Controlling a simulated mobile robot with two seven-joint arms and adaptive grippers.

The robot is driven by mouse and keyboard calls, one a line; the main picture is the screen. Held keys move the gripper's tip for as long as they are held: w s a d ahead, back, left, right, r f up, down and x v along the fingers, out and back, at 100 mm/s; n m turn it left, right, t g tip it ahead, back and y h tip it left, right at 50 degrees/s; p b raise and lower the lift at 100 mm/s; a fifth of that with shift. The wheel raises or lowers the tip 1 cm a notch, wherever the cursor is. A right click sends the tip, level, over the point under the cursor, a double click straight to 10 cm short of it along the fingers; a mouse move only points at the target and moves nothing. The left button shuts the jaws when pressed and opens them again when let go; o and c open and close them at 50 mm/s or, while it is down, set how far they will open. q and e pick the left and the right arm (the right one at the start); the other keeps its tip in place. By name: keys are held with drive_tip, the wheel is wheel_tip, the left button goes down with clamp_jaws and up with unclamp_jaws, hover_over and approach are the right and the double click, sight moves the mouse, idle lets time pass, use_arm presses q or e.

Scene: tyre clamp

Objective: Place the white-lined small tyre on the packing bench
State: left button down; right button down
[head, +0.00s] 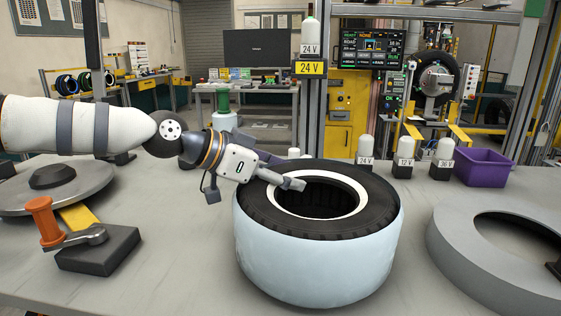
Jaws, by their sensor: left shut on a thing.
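A black tyre (262,200) with a white ring (362,192) around its central hole stands on the grey table, lying flat with the hole facing up. A pale blue-white band (318,262) wraps its outer side. My left gripper (292,183) reaches in from the left over the tyre's top. Its fingers are shut on the tyre at the left part of the inner rim; the fingertips hide part of the white ring. My right gripper is not in view. No bench is marked as the packing bench; a bench with small boxes (232,74) stands at the back.
A grey disc (50,190) and an orange-handled clamp (85,240) lie at the left. A large grey ring (470,260) lies at the right. White 24 V, 12 V and 36 V bottles and a purple bin (483,168) line the table's far edge. A post (310,120) rises behind the tyre.

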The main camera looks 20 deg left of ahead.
use_arm(q)
drive_tip(key=shift+w+f, duration=0.1)
drive_tip(key=shift+f, duration=0.05)
drive_tip(key=c, duration=0.6)
unclamp_jaws()
drive_tip(key=shift+f, duration=0.15)
drive_tip(key=shift+o, duration=0.2)
drive_tip(key=shift+s+a+r, duration=0.15)
drive_tip(key=shift+s+r, duration=0.05)
drive_tip(key=shift+r, duration=0.05)
drive_tip(key=p+v, duration=0.3)
drive_tip(key=v, duration=0.8)
drive_tip(key=shift+s+a+p, duration=0.2)
drive_tip(key=shift+s+p, duration=0.05)
drive_tip(key=shift+p, duration=0.1)
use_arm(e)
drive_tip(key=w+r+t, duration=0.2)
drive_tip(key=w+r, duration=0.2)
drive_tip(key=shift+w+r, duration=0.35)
